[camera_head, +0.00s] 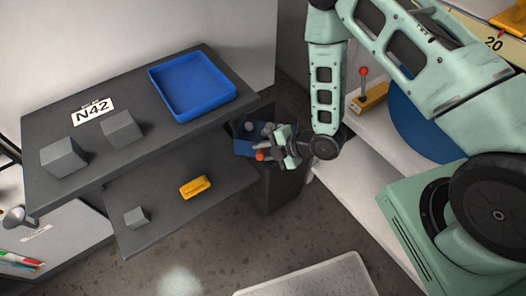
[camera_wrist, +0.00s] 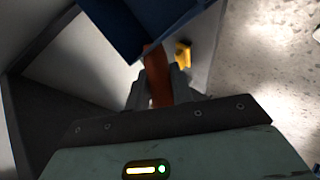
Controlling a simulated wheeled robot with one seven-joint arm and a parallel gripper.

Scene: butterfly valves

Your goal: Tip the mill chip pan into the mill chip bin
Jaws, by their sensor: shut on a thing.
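The mill chip pan (camera_head: 243,148) is a small blue pan with an orange handle (camera_wrist: 157,72). My gripper (camera_head: 272,148) is shut on that handle, and the wrist view shows the grip (camera_wrist: 158,92) close up. The pan is at the mouth of the dark mill chip bin (camera_head: 277,188), beside the shelf's right end. Some grey bits show at the pan, but I cannot tell how many are inside it. The pan's exact tilt is unclear. Part of the bin's mouth is hidden by the pan and my gripper.
A dark two-level shelf (camera_head: 130,165) stands left of the bin. Its top holds a blue tray (camera_head: 192,88), grey blocks (camera_head: 122,130) and an N42 label. A yellow block (camera_head: 195,187) lies on the lower level. A white counter with a red-knobbed lever (camera_head: 364,88) is at right.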

